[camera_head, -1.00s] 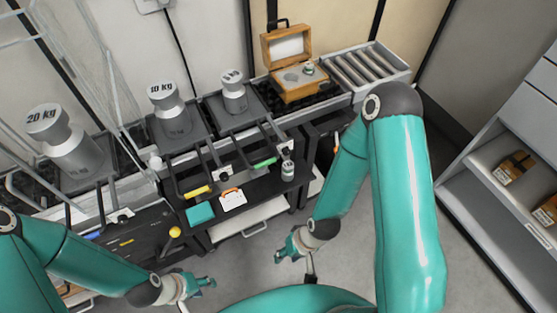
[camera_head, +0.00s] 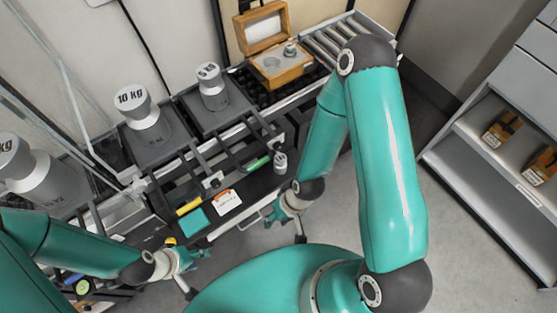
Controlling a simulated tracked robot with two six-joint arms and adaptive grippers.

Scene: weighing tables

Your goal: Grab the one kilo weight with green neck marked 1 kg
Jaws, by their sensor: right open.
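A small weight (camera_head: 290,52) with a greenish neck stands in the open wooden box (camera_head: 284,74) at the top. Its marking is too small to read. Another small grey weight (camera_head: 280,163) stands at the right end of the black shelf; I cannot read its marking or make out its neck color. My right gripper (camera_head: 272,217) is open and empty, below that shelf weight and well short of the box. My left gripper (camera_head: 204,253) is at the lower left, away from both weights; its opening is unclear.
Large grey weights, one marked 10 kg (camera_head: 138,113), stand on the bench scales. A teal block (camera_head: 194,222) and an orange-and-white item (camera_head: 228,203) lie on the shelf. A roller rack (camera_head: 330,38) adjoins the box. Shelves with cartons (camera_head: 502,128) stand right; floor between is clear.

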